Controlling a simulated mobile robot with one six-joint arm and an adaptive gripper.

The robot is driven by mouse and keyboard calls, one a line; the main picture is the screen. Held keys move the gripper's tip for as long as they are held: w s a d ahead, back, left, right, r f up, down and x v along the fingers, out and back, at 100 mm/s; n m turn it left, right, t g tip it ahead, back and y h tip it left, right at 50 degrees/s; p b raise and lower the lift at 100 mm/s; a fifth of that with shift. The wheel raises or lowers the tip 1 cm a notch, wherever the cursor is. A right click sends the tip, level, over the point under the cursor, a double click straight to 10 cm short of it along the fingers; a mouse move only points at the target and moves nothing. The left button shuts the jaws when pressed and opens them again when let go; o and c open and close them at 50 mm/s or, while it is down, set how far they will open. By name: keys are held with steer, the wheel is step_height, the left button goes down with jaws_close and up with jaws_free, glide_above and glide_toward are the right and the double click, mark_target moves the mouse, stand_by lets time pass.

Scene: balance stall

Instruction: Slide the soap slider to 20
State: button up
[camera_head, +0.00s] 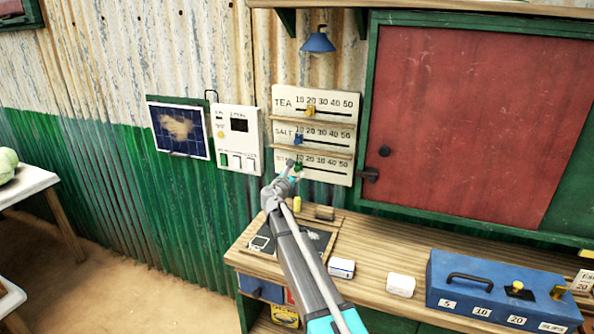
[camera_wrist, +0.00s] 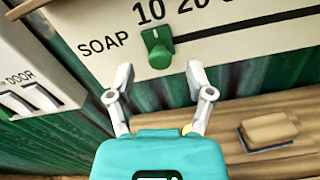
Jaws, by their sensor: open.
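The soap slider is a green knob (camera_wrist: 158,50) on the lowest row of the white price board (camera_wrist: 235,45). In the wrist view it sits under the 10, at the left end of its dark slot. In the head view the knob (camera_head: 298,167) shows beside my gripper's tip, and my arm hides part of the SOAP label. My gripper (camera_wrist: 160,72) is open. Its two fingertips are spread to the left and right, just below the knob in the wrist view. I cannot tell whether they touch it.
The tea slider (camera_head: 310,111) and salt slider (camera_head: 298,139) are above, with narrow wooden ledges between rows. A white switch panel (camera_head: 238,140) is close on the left. The counter (camera_head: 385,262) below holds a blue cash box (camera_head: 490,285) and small blocks.

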mark_target(296, 170)
steer(key=shift+x, duration=1.65)
jaws_close()
